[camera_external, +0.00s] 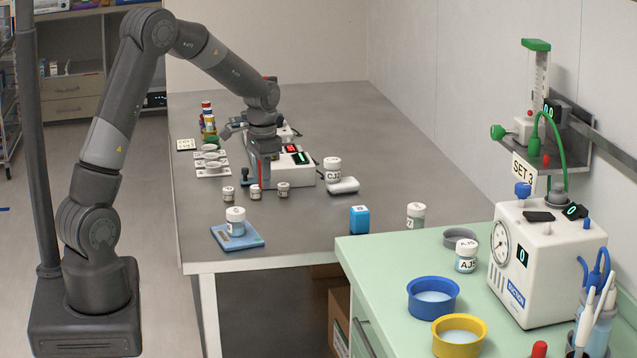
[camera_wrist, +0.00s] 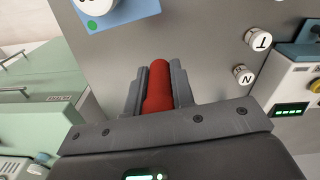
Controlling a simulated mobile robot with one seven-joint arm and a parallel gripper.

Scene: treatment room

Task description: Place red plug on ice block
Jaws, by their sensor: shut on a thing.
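My gripper (camera_external: 260,184) is over the grey table, in front of a white device with red and green displays. In the wrist view my gripper (camera_wrist: 160,66) is shut on the red plug (camera_wrist: 158,92), a red cylinder lying lengthwise between the fingers. A flat light-blue slab (camera_external: 252,242) lies near the table's front left edge with a white-lidded jar on it. It also shows in the wrist view (camera_wrist: 135,12), beyond the fingertips. A small upright blue block (camera_external: 360,222) stands farther right. I cannot tell for certain which of these two is the ice block.
Several small lettered jars (camera_external: 256,192) stand just in front of my gripper. A larger jar (camera_external: 332,170) stands right of the white device (camera_external: 294,172). Another jar (camera_external: 416,216) is near the green counter (camera_external: 385,262). Bare table lies between the slab and the blue block.

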